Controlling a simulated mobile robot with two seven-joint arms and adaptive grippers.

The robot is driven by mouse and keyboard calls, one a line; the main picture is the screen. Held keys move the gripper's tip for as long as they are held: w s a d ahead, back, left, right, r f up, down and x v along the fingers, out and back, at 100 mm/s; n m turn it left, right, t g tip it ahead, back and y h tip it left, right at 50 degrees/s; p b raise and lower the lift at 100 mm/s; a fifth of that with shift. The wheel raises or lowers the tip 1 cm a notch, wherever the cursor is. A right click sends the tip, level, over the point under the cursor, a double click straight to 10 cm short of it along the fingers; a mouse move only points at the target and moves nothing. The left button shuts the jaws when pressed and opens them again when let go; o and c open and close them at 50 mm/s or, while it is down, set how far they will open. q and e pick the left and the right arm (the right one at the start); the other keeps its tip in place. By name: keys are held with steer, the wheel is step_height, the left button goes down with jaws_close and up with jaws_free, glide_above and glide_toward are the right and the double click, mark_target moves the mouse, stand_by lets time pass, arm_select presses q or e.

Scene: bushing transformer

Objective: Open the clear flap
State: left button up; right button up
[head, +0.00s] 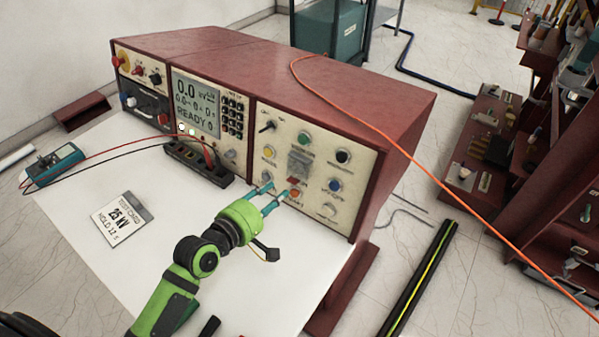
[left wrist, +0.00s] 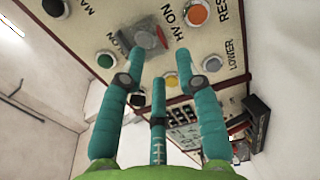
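The clear flap (head: 299,163) is a small greyish see-through cover on the cream right-hand panel of the red console. It also shows in the left wrist view (left wrist: 149,39), near the HV ON label, with a red part at its edge. I cannot tell how far it is raised. My left gripper (head: 277,190) is in front of this panel, below and left of the flap. Its teal fingers are spread and empty, pointing toward the panel in the left wrist view (left wrist: 158,75). The gap between fingertips and flap is unclear. My right gripper is not in view.
Coloured buttons surround the flap, including an orange one (head: 295,192) close to my fingertips. A black terminal block (head: 198,162), a test card (head: 121,217) and a teal meter (head: 54,164) are on the white tabletop (head: 120,275). An orange cable (head: 375,125) crosses the console top.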

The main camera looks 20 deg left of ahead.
mark_target(295, 179)
arm_select(q)
steer(key=x, duration=0.3)
steer(key=shift+w, duration=0.15)
steer(key=shift+x, duration=1.05)
steer(key=shift+w+d, duration=0.15)
steer(key=shift+w, duration=0.1)
jaws_close()
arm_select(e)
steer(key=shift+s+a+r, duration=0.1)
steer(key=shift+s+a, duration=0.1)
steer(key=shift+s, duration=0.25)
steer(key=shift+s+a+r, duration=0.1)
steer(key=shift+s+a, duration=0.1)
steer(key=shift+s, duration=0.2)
